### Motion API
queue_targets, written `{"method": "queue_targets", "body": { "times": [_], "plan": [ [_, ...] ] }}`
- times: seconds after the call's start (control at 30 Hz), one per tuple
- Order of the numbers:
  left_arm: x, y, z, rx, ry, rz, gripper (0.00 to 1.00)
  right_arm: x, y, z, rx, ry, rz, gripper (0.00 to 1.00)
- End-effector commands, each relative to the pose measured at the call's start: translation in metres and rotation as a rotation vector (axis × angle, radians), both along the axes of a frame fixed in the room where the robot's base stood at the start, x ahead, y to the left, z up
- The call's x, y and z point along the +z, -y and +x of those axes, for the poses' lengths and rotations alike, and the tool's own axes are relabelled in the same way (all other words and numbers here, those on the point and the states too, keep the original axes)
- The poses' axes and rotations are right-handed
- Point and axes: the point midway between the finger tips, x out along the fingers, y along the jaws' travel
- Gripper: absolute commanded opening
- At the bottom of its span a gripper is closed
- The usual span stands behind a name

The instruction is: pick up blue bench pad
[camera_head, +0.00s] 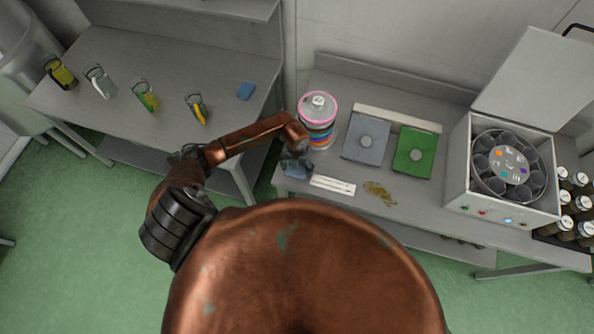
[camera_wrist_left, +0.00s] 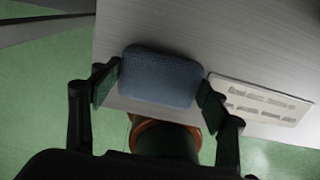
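A blue bench pad (camera_head: 297,171) lies at the front left corner of the right-hand bench, partly hidden under my left gripper (camera_head: 296,158). In the left wrist view the pad (camera_wrist_left: 160,77) is a rounded blue-grey block near the bench edge. My left gripper (camera_wrist_left: 157,95) is spread wide with one finger on each side of the pad. Both fingertips are very close to its sides; whether they touch is unclear. My right gripper is not in view. A second, smaller blue block (camera_head: 245,91) lies on the left bench.
Right of the pad lies a white slotted strip (camera_head: 333,185). Behind it stands a spindle of coloured discs (camera_head: 318,121). Grey (camera_head: 367,139) and green (camera_head: 413,153) panels, a brown patch (camera_head: 379,192) and a centrifuge-like machine (camera_head: 505,165) are farther right. Several handled cups stand on the left bench.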

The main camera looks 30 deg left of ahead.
Motion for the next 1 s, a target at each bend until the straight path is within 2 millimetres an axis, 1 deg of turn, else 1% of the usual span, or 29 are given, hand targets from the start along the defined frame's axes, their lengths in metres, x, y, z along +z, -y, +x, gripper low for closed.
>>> {"method": "queue_targets", "body": {
  "times": [0.03, 0.2, 0.43, 0.57, 0.67, 0.77, 0.8, 0.87, 1.0],
  "plan": [
    [0.0, 0.0, 0.0, 0.0, 0.0, 0.0, 0.62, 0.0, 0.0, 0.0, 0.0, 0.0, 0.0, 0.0],
    [0.0, 0.0, 0.0, 0.0, 0.0, 0.0, 0.52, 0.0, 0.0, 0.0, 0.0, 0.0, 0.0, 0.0],
    [0.001, 0.0, 0.0, 0.0, 0.001, 0.0, 0.52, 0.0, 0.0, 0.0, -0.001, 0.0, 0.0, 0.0],
    [0.006, 0.0, 0.001, -0.002, 0.002, 0.001, 0.52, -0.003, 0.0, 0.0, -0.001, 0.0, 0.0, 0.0],
    [0.015, -0.001, 0.001, -0.002, 0.004, 0.001, 0.52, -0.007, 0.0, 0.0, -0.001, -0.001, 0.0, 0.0],
    [0.033, -0.001, 0.0, -0.003, 0.005, 0.002, 0.52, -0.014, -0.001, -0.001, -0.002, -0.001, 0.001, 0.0],
    [0.04, -0.002, -0.009, -0.004, 0.002, 0.003, 0.52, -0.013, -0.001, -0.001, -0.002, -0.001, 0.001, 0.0],
    [0.053, -0.002, -0.02, -0.005, 0.002, 0.003, 0.52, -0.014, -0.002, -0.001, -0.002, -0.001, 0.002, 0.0],
    [0.085, -0.002, -0.046, -0.005, 0.003, 0.003, 0.52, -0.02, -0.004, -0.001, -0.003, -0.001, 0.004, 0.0]
  ]
}}
